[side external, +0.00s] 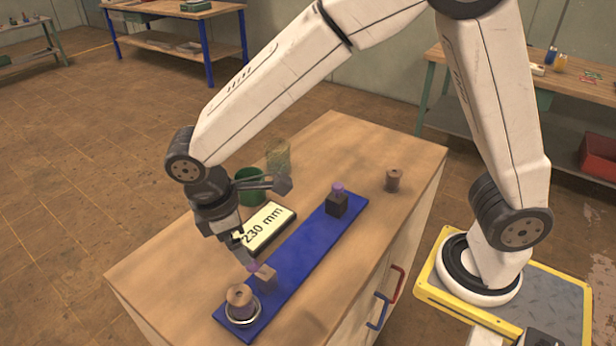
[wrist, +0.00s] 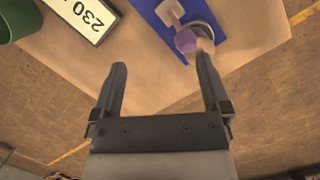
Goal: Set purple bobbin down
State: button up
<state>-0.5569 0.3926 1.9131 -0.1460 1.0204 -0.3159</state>
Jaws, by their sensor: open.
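My gripper (side external: 267,224) is open with nothing between its fingers, above the near left part of the wooden cabinet top; it also shows in the wrist view (wrist: 160,72). A brownish-mauve bobbin (side external: 240,298) stands upright in a silver ring (side external: 243,319) at the near end of a blue board (side external: 290,264). Beside it is a small brown block (side external: 266,282) with a purple knob (wrist: 186,40). In the wrist view the knob is close to the right finger, which partly hides the bobbin (wrist: 206,46).
A black block (side external: 337,206) with a purple knob stands at the board's far end. Another brown bobbin (side external: 393,181) stands farther right. A "230 mm" display (side external: 265,228), a green cup (side external: 250,187) and a clear greenish jar (side external: 279,156) stand left of the board.

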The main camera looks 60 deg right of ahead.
jog(key=s+d+f+m+t+y, duration=0.1)
jog(key=s+d+m, duration=0.2)
jog(key=d, duration=0.6)
jog(key=s+d+f+m+t+y, duration=0.1)
jog(key=s+d+m+t, duration=0.1)
jog(key=d+m, duration=0.6)
jog(key=shift+s+d+f+t, duration=0.35)
jog(key=shift+s+d, duration=0.25)
jog(key=shift+d, duration=0.3)
